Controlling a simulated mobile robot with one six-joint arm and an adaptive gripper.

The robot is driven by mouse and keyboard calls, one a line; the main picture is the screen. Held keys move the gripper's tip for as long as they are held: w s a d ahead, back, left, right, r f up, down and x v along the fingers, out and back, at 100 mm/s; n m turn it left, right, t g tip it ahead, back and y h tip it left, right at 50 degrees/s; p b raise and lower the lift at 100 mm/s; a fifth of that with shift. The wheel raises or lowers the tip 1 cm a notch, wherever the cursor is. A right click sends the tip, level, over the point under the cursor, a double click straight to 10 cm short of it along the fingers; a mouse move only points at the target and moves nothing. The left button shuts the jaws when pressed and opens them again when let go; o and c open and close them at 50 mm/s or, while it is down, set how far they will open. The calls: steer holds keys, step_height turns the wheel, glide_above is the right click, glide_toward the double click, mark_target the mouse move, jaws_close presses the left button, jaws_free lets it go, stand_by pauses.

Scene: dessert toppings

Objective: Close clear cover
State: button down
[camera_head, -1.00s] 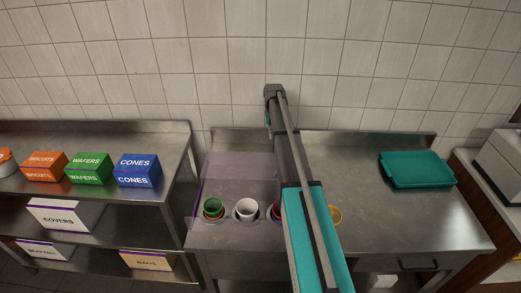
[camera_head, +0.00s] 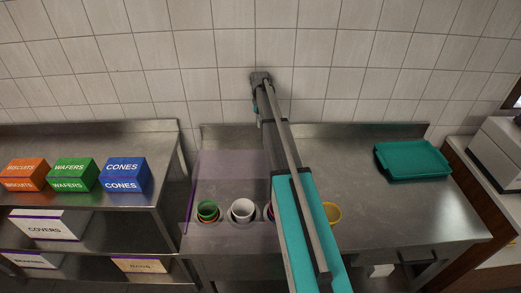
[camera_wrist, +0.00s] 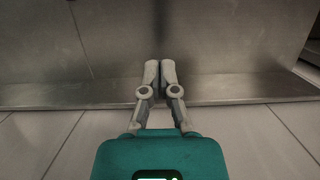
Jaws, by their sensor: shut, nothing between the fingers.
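The clear cover (camera_head: 232,168) is a faint purple-tinted see-through panel over the left part of the steel counter, in the head view. It stands up behind and around the cups, with a purple edge at its left. My gripper (camera_wrist: 160,72) shows in the wrist view with its two grey fingertips together and nothing between them. A steel surface lies beyond the tips, with a ledge and tiles nearer the camera. In the head view my arm reaches over the counter toward the wall, to the right of the cover; the fingertips cannot be made out there.
A green cup (camera_head: 207,211), a white cup (camera_head: 242,210) and a yellow cup (camera_head: 332,212) sit along the counter front. My arm hides part of that row. A teal tray (camera_head: 412,160) lies at the right. Boxes fill the left shelf (camera_head: 100,205). The counter's right middle is clear.

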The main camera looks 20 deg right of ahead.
mark_target(260, 150)
steer(key=shift+a, duration=0.1)
steer(key=b+x, duration=1)
steer(key=shift+a+f, duration=0.1)
steer(key=shift+f, duration=0.1)
steer(key=shift+s+a+r, duration=0.1)
steer(key=shift+s+a, duration=0.15)
steer(key=shift+s, duration=0.35)
steer(key=shift+s+a+r, duration=0.1)
steer(key=shift+s+a, duration=0.15)
steer(key=shift+s, duration=0.35)
steer(key=shift+s+a+r, duration=0.1)
steer(key=shift+s+a, duration=0.15)
steer(key=shift+s, duration=0.4)
steer(key=shift+f, duration=0.1)
